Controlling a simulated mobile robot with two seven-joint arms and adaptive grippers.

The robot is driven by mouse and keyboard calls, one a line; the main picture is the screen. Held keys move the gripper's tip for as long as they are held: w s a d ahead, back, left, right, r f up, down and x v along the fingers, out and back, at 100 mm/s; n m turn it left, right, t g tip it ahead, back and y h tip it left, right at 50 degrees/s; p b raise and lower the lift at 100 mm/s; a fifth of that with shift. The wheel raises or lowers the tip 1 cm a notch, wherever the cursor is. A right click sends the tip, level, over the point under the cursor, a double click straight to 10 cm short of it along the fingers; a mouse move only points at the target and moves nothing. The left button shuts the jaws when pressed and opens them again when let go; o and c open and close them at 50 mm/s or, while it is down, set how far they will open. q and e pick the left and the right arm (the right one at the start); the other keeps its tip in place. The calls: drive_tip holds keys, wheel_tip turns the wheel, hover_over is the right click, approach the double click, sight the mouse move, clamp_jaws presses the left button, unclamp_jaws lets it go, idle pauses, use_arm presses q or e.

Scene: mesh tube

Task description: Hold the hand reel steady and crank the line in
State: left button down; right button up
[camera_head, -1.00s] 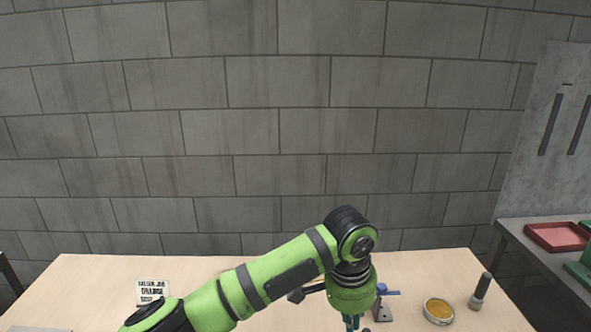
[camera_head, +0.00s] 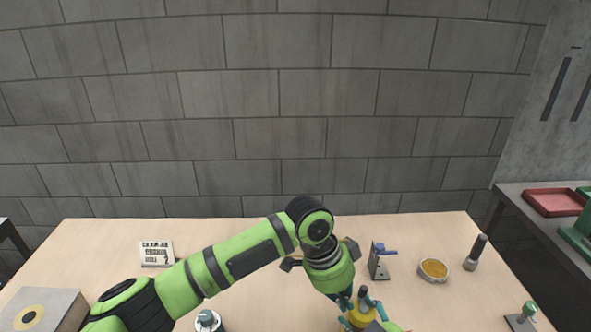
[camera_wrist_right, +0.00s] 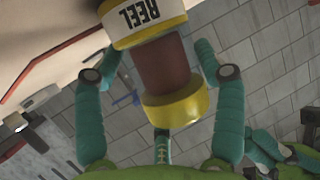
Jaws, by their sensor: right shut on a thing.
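The hand reel (camera_head: 360,318) shows as a yellow body at the bottom of the head view, partly hidden by teal fingers. In the right wrist view the hand reel (camera_wrist_right: 160,65) has yellow ends, a dark red core and a REEL label. My right gripper (camera_wrist_right: 158,55) is shut on the reel, its teal fingers on both sides. My left gripper (camera_head: 361,302) points down at the reel from the left, its fingers close around the top. I cannot tell whether it grips anything. The crank and line cannot be made out.
A lettered card (camera_head: 156,253), a box with a yellow ring (camera_head: 62,305) and a grey round object (camera_head: 208,320) are on the left. A small stand with a blue part (camera_head: 378,264), a round tin (camera_head: 434,269) and a dark-handled tool (camera_head: 475,252) are on the right. The table's middle back is clear.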

sight(364, 298)
use_arm(q)
drive_tip(key=shift+f, duration=0.5)
drive_tip(key=shift+w+d+f, duration=0.1)
drive_tip(key=shift+w+d, duration=0.15)
drive_tip(key=shift+d, duration=0.25)
idle(0.8)
drive_tip(key=shift+w+a, duration=0.2)
drive_tip(key=shift+w, duration=0.2)
drive_tip(key=shift+w, duration=1.1)
drive_tip(key=shift+w+d+f, duration=0.1)
drive_tip(key=shift+w, duration=0.2)
idle(0.4)
